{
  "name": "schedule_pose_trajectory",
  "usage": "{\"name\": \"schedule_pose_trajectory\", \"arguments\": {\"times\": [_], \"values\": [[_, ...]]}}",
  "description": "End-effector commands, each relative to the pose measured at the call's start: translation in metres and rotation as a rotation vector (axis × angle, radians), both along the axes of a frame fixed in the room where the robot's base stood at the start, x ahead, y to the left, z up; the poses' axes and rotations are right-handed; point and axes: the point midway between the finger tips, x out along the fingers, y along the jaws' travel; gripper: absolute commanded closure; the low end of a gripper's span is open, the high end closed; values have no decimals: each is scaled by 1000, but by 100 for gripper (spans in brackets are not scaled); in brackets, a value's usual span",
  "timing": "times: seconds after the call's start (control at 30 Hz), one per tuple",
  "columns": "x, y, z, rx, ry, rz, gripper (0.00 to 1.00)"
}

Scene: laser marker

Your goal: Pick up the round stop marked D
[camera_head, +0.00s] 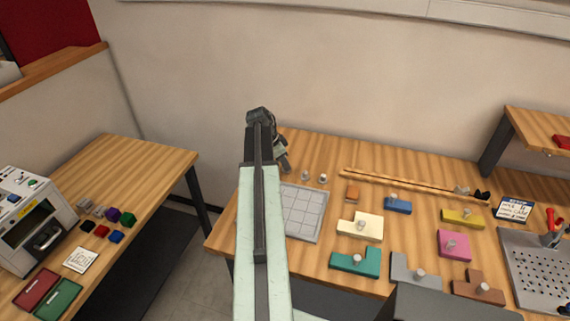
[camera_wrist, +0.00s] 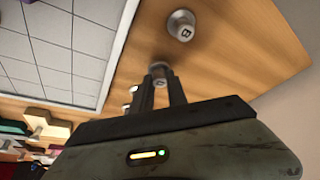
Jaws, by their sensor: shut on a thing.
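My gripper (camera_wrist: 162,82) is shut on a small pale round stop (camera_wrist: 158,69), which sits between its fingertips in the wrist view. A dark letter shows on this stop, but it is too small to read surely. Another round stop (camera_wrist: 181,25) stands apart on the wooden table, beyond the fingertips; its dark letter looks like D or B. Two more small stops show left of the fingers, one of them here (camera_wrist: 134,89). In the head view, my gripper (camera_head: 285,168) is low over the table, left of two pale stops (camera_head: 306,175) (camera_head: 323,178). My arm hides the table behind it.
A grey gridded tray (camera_head: 304,212) lies close to my gripper. Several coloured knobbed blocks, such as a cream one (camera_head: 360,227) and a teal one (camera_head: 356,262), lie to the right. A long wooden strip (camera_head: 400,182) lies behind them. A perforated board (camera_head: 540,270) is far right.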

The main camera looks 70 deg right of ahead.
Motion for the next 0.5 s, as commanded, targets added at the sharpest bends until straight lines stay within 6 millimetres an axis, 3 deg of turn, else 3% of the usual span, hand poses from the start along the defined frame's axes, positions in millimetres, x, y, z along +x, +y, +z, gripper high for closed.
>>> {"name": "schedule_pose_trajectory", "arguments": {"times": [0.03,0.17,0.23,0.5], "values": [[0,0,12,0,0,0,100],[0,0,30,0,0,0,100],[-2,20,24,0,0,1,100],[-4,91,30,0,0,2,100]]}}
